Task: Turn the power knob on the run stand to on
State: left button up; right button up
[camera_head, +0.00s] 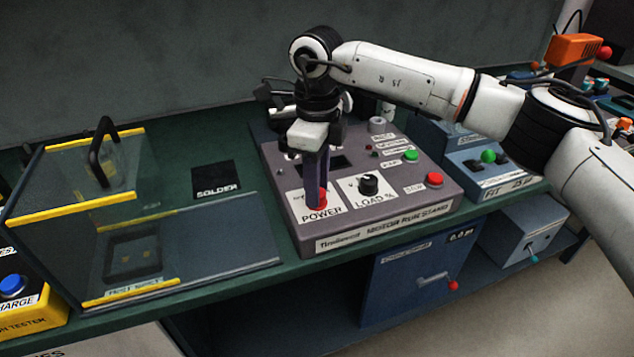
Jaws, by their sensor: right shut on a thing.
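The run stand (408,206) is a grey sloped box on the green bench, labelled as a motor run stand along its front. Its red power knob (321,200) sits above the POWER label at the front left of the panel. My right gripper (318,198) points down over the knob, and its fingers are shut on it. The fingers hide most of the knob, so I cannot tell which way it points. A black LOAD % knob (368,184) is just right of the fingers. My left gripper is not in view.
A green button (410,156) and a red button (434,180) are on the panel's right side. A clear box with yellow edges (75,205) and black handle stands at left. A black SOLDER square (213,179) lies between. A blue-grey unit (480,172) stands right.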

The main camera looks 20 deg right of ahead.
jog(key=shift+r+m, duration=0.1)
jog(key=shift+m, duration=1.5)
jog(key=o, duration=1.1)
jog(key=shift+c, duration=0.2)
notch_tip(320, 180, up, 10)
jog(key=shift+r, duration=0.15)
